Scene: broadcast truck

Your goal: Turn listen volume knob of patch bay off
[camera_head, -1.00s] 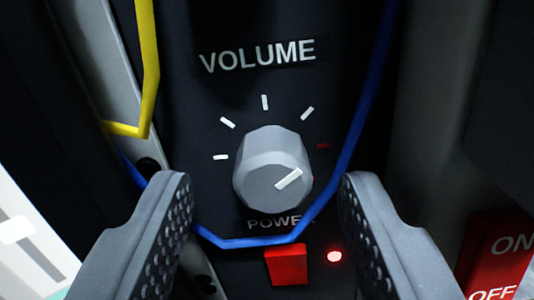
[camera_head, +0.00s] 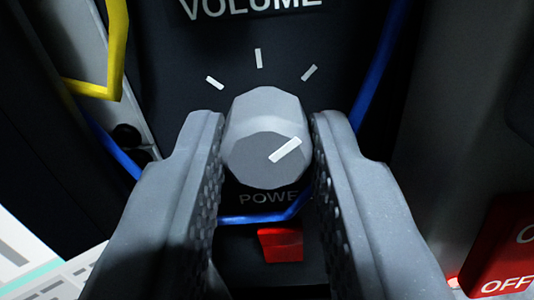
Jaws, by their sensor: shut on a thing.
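The grey volume knob (camera_head: 262,112) is in the middle of the camera_head view, on the black patch bay panel (camera_head: 180,60) under the white "VOLUME" label (camera_head: 250,8). Its white pointer mark (camera_head: 285,150) points to the upper right. My gripper (camera_head: 266,135) is shut on the knob, with one finger at its left side and one at its right. White tick marks (camera_head: 258,58) show above the knob. The fingers hide the outer ticks.
A red button (camera_head: 281,245) sits below the knob, under a partly hidden "POWER" label (camera_head: 267,198). A blue cable (camera_head: 378,75) loops around the knob, and a yellow cable (camera_head: 118,45) hangs at the left. A red ON/OFF switch (camera_head: 502,250) is at the lower right.

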